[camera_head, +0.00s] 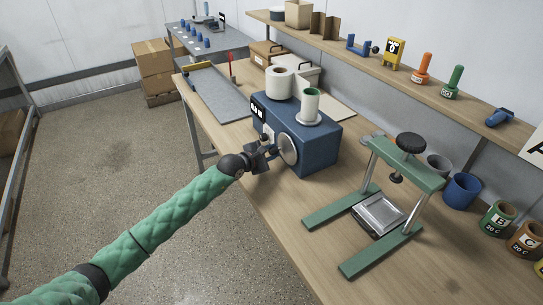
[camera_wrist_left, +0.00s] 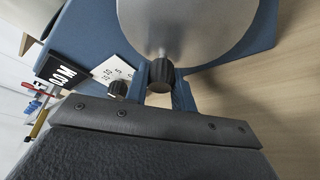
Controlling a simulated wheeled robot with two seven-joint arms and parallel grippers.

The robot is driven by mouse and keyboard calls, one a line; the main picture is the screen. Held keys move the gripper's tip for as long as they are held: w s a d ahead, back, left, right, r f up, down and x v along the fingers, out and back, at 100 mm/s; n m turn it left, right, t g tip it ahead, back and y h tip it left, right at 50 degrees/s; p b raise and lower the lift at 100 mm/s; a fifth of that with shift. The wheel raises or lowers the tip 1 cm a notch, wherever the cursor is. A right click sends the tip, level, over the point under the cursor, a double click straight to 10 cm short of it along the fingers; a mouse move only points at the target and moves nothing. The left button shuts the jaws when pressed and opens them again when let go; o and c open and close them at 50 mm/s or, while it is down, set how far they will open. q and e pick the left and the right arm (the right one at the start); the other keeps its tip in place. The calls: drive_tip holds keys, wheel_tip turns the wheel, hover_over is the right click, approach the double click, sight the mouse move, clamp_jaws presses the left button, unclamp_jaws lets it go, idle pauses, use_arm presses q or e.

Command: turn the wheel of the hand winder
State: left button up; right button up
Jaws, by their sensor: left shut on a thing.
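The hand winder is a blue box (camera_head: 325,146) on the wooden table, with a white paper roll (camera_head: 279,82) and a green-cored white spool (camera_head: 310,104) on top. Its round metal wheel (camera_head: 288,149) is on the side facing my left arm. It also fills the top of the left wrist view (camera_wrist_left: 188,28). My left gripper (camera_head: 268,154) is at the wheel, shut on its dark ribbed knob (camera_wrist_left: 160,76), with blue fingers on both sides of the knob. My right gripper is not in view.
A green press frame (camera_head: 372,205) stands to the right of the winder. Behind it are a blue cup (camera_head: 462,191) and several labelled pots. A grey cutting board (camera_head: 215,92) lies at the far left of the table. Open floor (camera_head: 110,150) lies left of the table.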

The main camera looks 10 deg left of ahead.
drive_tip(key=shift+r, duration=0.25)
use_arm(q)
drive_tip(key=o, duration=1)
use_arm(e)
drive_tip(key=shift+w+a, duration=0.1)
use_arm(q)
drive_tip(key=shift+s+a, duration=0.1)
drive_tip(key=shift+s, duration=0.05)
drive_tip(key=shift+s+a+b, duration=0.2)
drive_tip(key=shift+s+b, duration=0.05)
drive_tip(key=shift+b, duration=0.05)
drive_tip(key=b+v, duration=0.2)
drive_tip(key=v, duration=0.3)
drive_tip(key=shift+s+a+r, duration=0.1)
drive_tip(key=shift+s+a, duration=0.15)
drive_tip(key=shift+s, duration=0.05)
drive_tip(key=shift+s+a+r, duration=0.25)
drive_tip(key=shift+s+a, duration=0.05)
drive_tip(key=shift+s, duration=0.1)
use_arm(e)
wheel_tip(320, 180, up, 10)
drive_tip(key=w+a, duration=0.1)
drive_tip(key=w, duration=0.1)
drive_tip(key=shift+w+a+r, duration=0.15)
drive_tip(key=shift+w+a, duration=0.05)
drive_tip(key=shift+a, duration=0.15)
